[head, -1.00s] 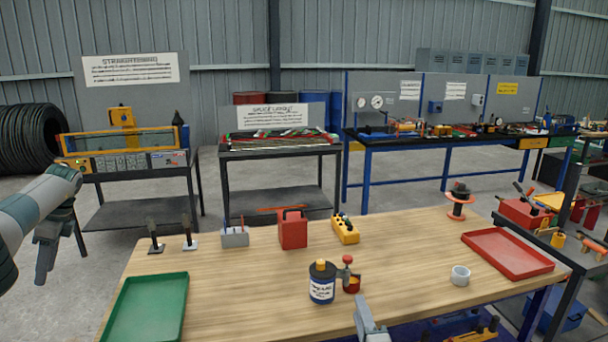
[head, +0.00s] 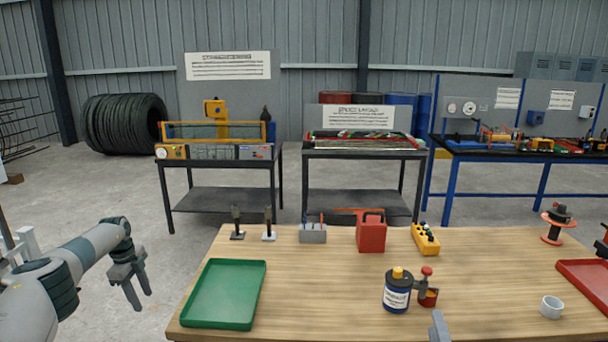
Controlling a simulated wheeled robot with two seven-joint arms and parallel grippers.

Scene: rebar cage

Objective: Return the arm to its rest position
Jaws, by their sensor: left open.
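My left gripper (head: 130,284) hangs at the left in the head view, in the air beside the left edge of the wooden table (head: 330,300). Its fingers point down, are apart and hold nothing. It is left of the green tray (head: 225,293) and does not touch it. A small grey piece (head: 438,326) shows at the bottom edge of the view, over the table; I cannot tell its jaws or what it belongs to. My right gripper is not clearly in view.
On the table stand a red box (head: 371,232), a yellow block (head: 425,239), a labelled bottle (head: 397,291), a white cup (head: 551,307) and a red tray (head: 585,280). Two dark benches (head: 220,188) stand behind. Grey floor (head: 110,190) is clear at the left.

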